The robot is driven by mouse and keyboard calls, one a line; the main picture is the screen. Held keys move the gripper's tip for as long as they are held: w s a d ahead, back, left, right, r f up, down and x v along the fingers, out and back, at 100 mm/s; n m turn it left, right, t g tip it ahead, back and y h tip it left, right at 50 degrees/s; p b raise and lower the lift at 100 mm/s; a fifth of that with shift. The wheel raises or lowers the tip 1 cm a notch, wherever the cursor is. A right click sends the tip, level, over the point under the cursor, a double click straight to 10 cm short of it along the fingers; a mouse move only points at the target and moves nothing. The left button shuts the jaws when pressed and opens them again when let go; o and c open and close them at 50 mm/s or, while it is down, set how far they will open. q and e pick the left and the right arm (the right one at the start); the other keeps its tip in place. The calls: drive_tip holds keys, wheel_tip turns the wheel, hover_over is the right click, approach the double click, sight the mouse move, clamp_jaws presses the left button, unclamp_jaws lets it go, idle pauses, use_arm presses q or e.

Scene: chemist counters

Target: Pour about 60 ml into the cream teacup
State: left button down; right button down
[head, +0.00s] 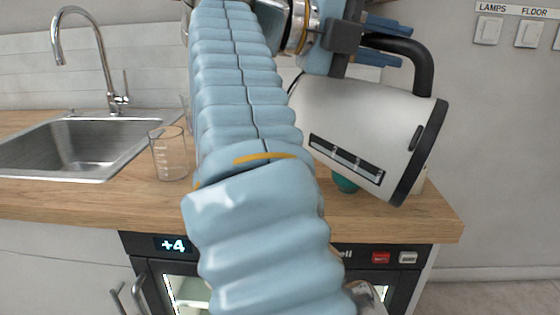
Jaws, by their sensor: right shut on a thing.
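A white kettle (365,115) with a black base, a black handle and a dark level window hangs tilted over the counter, its base facing right. Its left end, with any spout, is hidden behind my right arm. My right gripper (347,40) is shut on the kettle by its handle side. I cannot make out a cream teacup for sure; a sliver of something cream (424,182) shows behind the kettle's base. Any stream of liquid is hidden. My left gripper is not in view.
A clear measuring beaker (168,160) stands on the wooden counter (95,200), left of my arm. A steel sink (65,150) with a tap is at the far left. A teal thing (345,183) shows below the kettle. The counter ends at the right.

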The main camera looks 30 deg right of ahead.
sight(425, 59)
drive_tip(key=shift+w+a+r, duration=0.1)
drive_tip(key=shift+r, duration=0.05)
idle(0.4)
drive_tip(key=s+d, duration=0.1)
drive_tip(key=s+d+f+m+y, duration=0.1)
drive_tip(key=s, duration=0.1)
drive_tip(key=s+d+f+t+y, duration=0.1)
drive_tip(key=s, duration=0.1)
drive_tip(key=shift+m, duration=0.3)
drive_tip(key=shift+s+d+f+m+t+y, duration=0.1)
drive_tip(key=shift+s+d+m+t+y, duration=0.2)
drive_tip(key=shift+s, duration=0.1)
idle(1.2)
